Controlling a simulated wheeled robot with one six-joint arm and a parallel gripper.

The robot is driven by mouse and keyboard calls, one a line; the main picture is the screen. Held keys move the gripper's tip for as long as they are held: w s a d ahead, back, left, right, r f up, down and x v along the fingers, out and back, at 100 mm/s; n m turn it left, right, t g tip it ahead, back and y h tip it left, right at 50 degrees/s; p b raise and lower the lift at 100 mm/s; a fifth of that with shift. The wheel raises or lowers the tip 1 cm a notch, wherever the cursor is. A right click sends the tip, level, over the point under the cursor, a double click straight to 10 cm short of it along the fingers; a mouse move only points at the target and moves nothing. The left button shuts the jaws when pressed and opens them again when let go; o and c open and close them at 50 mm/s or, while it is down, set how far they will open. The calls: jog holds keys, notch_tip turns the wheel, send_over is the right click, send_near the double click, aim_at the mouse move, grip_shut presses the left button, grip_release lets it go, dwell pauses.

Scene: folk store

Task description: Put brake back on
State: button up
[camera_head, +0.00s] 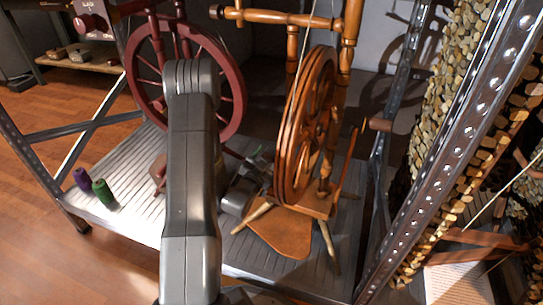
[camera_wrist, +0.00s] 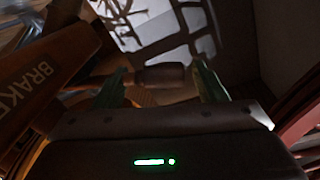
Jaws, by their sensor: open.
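A wooden spinning wheel (camera_head: 305,125) stands on a ribbed shelf, right of my arm in the head view. In the wrist view, a dark wooden bar lettered "BRAKE" (camera_wrist: 38,78) runs along the left. My gripper (camera_wrist: 160,84) is open, its two green fingers spread apart. A short brown wooden cylinder (camera_wrist: 163,74) shows between or just beyond the fingertips; I cannot tell whether it touches them or whether it belongs to the brake. In the head view, my gripper (camera_head: 258,158) is close to the left side of the wheel, its fingers largely hidden.
A dark red spinning wheel (camera_head: 232,95) stands behind my arm. Purple (camera_head: 82,179) and green (camera_head: 103,193) spools stand on the left of the shelf (camera_head: 135,215). A metal post (camera_head: 455,150) and stacked wood pieces (camera_head: 448,90) bound the right side. Floor is open at left.

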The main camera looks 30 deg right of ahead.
aim_at(270, 156)
jog(key=shift+x, duration=1.5)
jog(key=shift+c, duration=0.3)
jog(key=c, duration=1.3)
jog(key=shift+w+a+f+n, duration=0.1)
jog(key=shift+f+n, duration=0.3)
jog(key=shift+n, duration=0.25)
jog(key=shift+w+a+f+n, duration=0.1)
jog(key=shift+f+n, duration=0.25)
jog(key=shift+n, duration=0.3)
jog(key=shift+c, duration=0.2)
jog(key=o, duration=1.4)
jog(key=p+v, duration=0.2)
jog(key=v, duration=1.1)
jog(key=shift+s+a, duration=0.25)
jog(key=shift+a, duration=0.05)
